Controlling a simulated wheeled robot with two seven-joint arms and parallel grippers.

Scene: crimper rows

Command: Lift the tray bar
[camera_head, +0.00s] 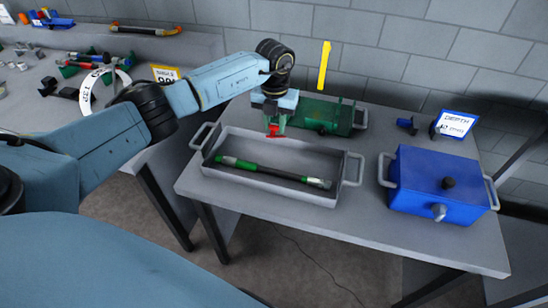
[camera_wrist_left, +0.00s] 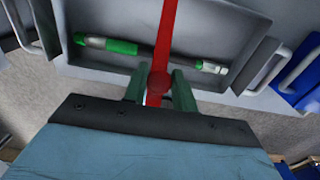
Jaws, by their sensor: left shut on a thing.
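A dark bar with green sections and a pale end (camera_head: 272,172) lies lengthwise inside the grey tray (camera_head: 345,190). It also shows in the left wrist view (camera_wrist_left: 145,52), beyond the fingertips. My left gripper (camera_head: 275,122) is above the tray's back side, apart from this bar. Its two green fingers (camera_wrist_left: 158,92) are shut on a red piece (camera_wrist_left: 158,82), which shows as a long narrow red strip in the wrist view. In the head view only a small red part (camera_head: 273,131) shows below the gripper. My right gripper is not in view.
A green machine (camera_head: 335,112) stands behind the tray, with a yellow bar (camera_head: 323,65) above it. A blue lidded box (camera_head: 435,185) with handles stands to the right, near a depth sign (camera_head: 455,124). A second bench (camera_head: 110,65) holds tools at the left.

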